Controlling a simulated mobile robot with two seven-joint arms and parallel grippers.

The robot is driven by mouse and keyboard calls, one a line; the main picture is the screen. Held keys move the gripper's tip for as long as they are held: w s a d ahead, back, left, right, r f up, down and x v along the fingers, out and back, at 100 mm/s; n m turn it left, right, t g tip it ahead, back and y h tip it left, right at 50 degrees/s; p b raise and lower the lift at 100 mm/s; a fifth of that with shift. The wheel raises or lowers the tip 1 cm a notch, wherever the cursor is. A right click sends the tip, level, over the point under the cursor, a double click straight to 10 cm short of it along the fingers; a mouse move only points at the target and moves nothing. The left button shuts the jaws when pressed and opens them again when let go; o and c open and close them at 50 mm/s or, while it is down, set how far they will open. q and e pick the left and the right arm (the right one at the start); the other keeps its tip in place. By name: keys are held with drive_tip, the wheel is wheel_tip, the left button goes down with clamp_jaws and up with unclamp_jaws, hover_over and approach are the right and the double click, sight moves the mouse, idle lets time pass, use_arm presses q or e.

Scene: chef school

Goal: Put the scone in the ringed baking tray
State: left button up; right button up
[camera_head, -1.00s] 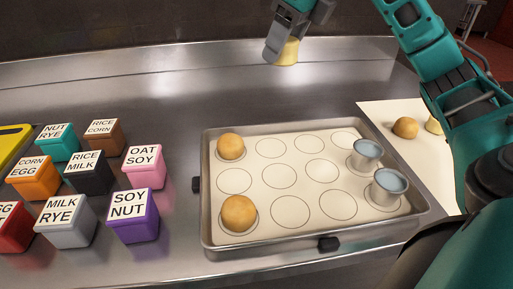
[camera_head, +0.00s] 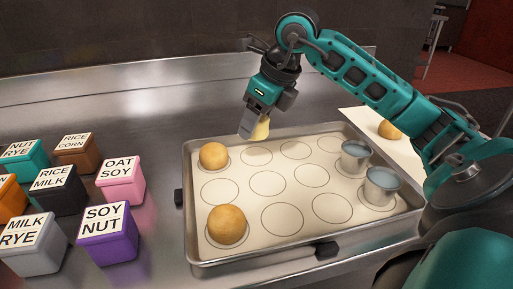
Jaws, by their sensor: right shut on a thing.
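The baking tray (camera_head: 192,245) lies on the steel counter, lined with a white sheet printed with rings. My right gripper (camera_head: 254,130) is shut on the pale yellow scone (camera_head: 261,130). It holds the scone over the tray's back part, just above and right of the back-left bun; the fingers partly hide the scone. A brown bun (camera_head: 214,156) sits on the back-left ring and another bun (camera_head: 227,224) on the front-left ring. Two metal cups (camera_head: 355,156) (camera_head: 381,185) stand on rings at the right. My left gripper is out of view.
Several labelled boxes stand left of the tray, including the pink OAT SOY box (camera_head: 122,183) and the purple SOY NUT box (camera_head: 107,238). A white sheet (camera_head: 402,150) with a brown bun (camera_head: 389,129) lies at the right, partly behind my arm. Several middle rings are empty.

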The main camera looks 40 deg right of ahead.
sight(257, 155)
drive_tip(key=shift+f+b, duration=0.55)
drive_tip(key=shift+f, duration=2)
drive_tip(key=shift+f, duration=0.2)
drive_tip(key=o, duration=1.1)
drive_tip(key=shift+r, duration=0.1)
drive_tip(key=shift+r, duration=0.25)
drive_tip(key=p+v, duration=0.1)
drive_tip(key=v, duration=1)
drive_tip(key=shift+s+d+r, duration=0.1)
drive_tip(key=shift+s+r, duration=0.15)
drive_tip(key=shift+r, duration=0.05)
